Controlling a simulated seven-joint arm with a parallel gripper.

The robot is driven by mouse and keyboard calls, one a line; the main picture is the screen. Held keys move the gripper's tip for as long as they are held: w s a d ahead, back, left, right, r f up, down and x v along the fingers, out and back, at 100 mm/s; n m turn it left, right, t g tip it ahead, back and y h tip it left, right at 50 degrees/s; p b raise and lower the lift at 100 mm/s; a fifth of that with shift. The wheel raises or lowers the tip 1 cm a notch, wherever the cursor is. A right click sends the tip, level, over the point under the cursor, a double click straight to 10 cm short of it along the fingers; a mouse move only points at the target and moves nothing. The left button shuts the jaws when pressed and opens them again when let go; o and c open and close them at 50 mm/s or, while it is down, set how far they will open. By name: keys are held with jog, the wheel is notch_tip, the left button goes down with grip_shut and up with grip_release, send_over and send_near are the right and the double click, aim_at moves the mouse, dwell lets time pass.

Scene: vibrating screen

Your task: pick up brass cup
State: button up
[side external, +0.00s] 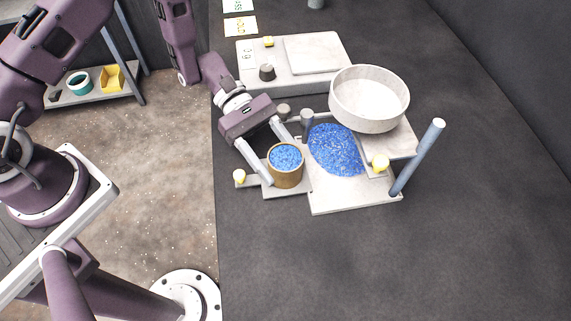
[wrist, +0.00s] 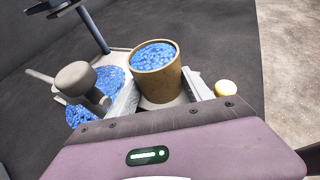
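The brass cup (side external: 285,177) is filled with blue granules and stands upright at the front left of the screen apparatus. It also shows in the wrist view (wrist: 158,86), upright between my fingers. My gripper (side external: 286,162) reaches in from the upper left with one finger on each side of the cup. In the wrist view, both fingertips of my gripper (wrist: 160,80) lie close along the cup's sides. The far fingertip is hidden behind the cup in the side view. I cannot tell whether the fingers press on it or stand slightly apart.
A pile of blue granules (side external: 335,150) lies on the white plate (side external: 340,200) right of the cup. A round white pan (side external: 370,95) stands behind it. A blue-grey post (side external: 417,158) rises at right, a yellow-topped knob (side external: 239,176) at left. The dark table front is clear.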

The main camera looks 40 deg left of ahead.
jog(key=c, duration=1)
jog(key=shift+c, duration=0.2)
jog(key=shift+r, duration=0.1)
